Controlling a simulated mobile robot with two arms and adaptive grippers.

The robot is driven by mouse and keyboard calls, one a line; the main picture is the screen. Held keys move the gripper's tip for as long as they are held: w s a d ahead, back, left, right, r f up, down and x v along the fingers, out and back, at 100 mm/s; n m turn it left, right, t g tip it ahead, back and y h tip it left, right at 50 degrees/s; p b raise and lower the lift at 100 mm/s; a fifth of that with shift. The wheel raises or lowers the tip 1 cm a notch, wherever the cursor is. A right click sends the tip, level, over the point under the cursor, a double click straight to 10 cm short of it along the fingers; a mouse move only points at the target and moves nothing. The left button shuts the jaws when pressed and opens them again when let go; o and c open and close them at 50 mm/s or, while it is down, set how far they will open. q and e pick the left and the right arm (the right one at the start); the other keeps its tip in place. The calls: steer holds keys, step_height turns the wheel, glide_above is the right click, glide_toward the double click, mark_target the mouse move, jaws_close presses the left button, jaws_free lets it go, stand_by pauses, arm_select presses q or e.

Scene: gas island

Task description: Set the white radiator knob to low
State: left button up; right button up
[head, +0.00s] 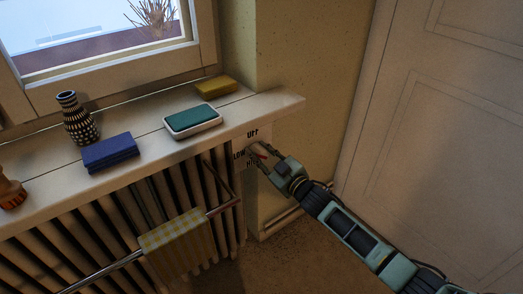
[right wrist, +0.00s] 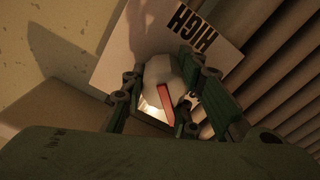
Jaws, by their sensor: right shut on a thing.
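The white radiator knob (right wrist: 159,72) sits on a white label plate (right wrist: 142,40) at the radiator's right end. In the head view the plate (head: 238,136) reads OFF at top, LOW at left and HIGH at the bottom. My right gripper (head: 266,160) reaches it from the lower right. Its fingers (right wrist: 165,100) are shut on the knob's two sides. A red pointer (right wrist: 166,104) shows on the knob; in the right wrist view it runs downward, away from the upside-down HIGH. I cannot tell exactly which mark it faces. My left gripper is out of view.
A ribbed radiator (head: 130,205) stands under the sill (head: 272,105). A towel rail (head: 105,272) with a checked cloth (head: 177,243) sticks out in front. A teal-topped dish (head: 193,121), blue cloth (head: 111,152) and vase (head: 77,120) are on the sill. A door (head: 445,120) is at right.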

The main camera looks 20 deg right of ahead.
steer(key=n, duration=0.3)
steer(key=shift+w+d+r+n+p, duration=0.1)
steer(key=shift+d+r+n+p, duration=0.1)
steer(key=shift+n+p, duration=0.2)
steer(key=n, duration=0.2)
steer(key=shift+n, duration=0.3)
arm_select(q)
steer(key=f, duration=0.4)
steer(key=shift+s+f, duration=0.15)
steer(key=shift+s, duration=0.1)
arm_select(e)
steer(key=shift+n, duration=0.6)
steer(key=shift+r, duration=0.1)
steer(key=o, duration=1.1)
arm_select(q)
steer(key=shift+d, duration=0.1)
arm_select(e)
steer(key=shift+a, duration=0.1)
